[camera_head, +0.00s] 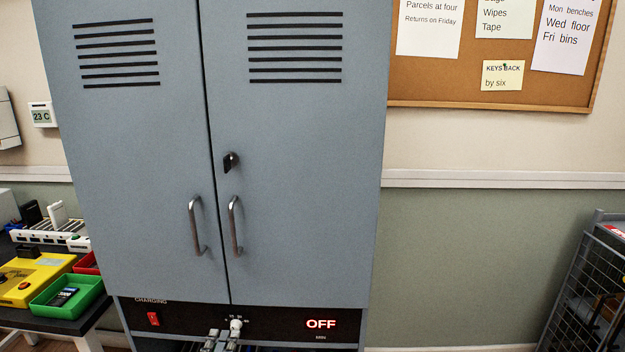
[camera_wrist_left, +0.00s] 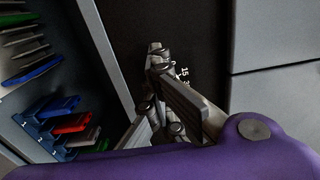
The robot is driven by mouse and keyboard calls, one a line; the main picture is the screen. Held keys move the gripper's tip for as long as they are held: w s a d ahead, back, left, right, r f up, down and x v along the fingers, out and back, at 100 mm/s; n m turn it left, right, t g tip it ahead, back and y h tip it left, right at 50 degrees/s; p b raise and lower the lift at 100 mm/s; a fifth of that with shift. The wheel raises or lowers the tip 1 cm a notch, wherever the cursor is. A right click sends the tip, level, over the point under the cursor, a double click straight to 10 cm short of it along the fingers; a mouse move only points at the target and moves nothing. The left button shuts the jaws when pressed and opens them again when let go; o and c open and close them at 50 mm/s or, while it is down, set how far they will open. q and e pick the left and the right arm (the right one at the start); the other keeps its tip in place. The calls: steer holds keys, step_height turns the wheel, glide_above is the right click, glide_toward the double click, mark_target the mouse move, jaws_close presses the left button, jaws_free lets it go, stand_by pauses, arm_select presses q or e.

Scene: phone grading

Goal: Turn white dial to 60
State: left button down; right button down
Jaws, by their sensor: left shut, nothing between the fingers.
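The white dial (camera_head: 236,325) sits on the dark control panel (camera_head: 275,322) below the cabinet doors, with small scale marks above it. The red display (camera_head: 321,324) on the panel reads OFF. My left gripper (camera_head: 222,338) is just below and left of the dial, its fingertips close to it; whether they touch cannot be told. In the left wrist view its fingers (camera_wrist_left: 160,65) are shut with nothing between them, in front of the panel by the scale numbers (camera_wrist_left: 183,75). The dial is hidden there. My right gripper is not in view.
The grey cabinet (camera_head: 295,200) has two closed doors with handles and a key lock. A red switch (camera_head: 153,319) is left of the dial. A table with a green tray (camera_head: 65,308) stands at left, a wire rack (camera_head: 585,290) at right. Phones in slots (camera_wrist_left: 60,125) show in the wrist view.

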arm_select(q)
steer(key=shift+w+d+r, duration=0.15)
steer(key=shift+r, duration=0.05)
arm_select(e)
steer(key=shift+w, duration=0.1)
arm_select(q)
steer(key=shift+r, duration=0.3)
steer(key=shift+w+r+p, duration=0.1)
steer(key=shift+r+p, duration=0.15)
steer(key=shift+p, duration=0.05)
steer(key=shift+r, duration=0.15)
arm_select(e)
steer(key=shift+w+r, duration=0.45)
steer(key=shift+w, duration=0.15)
arm_select(q)
steer(key=shift+d, duration=0.1)
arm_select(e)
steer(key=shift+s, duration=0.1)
arm_select(q)
steer(key=shift+r, duration=0.1)
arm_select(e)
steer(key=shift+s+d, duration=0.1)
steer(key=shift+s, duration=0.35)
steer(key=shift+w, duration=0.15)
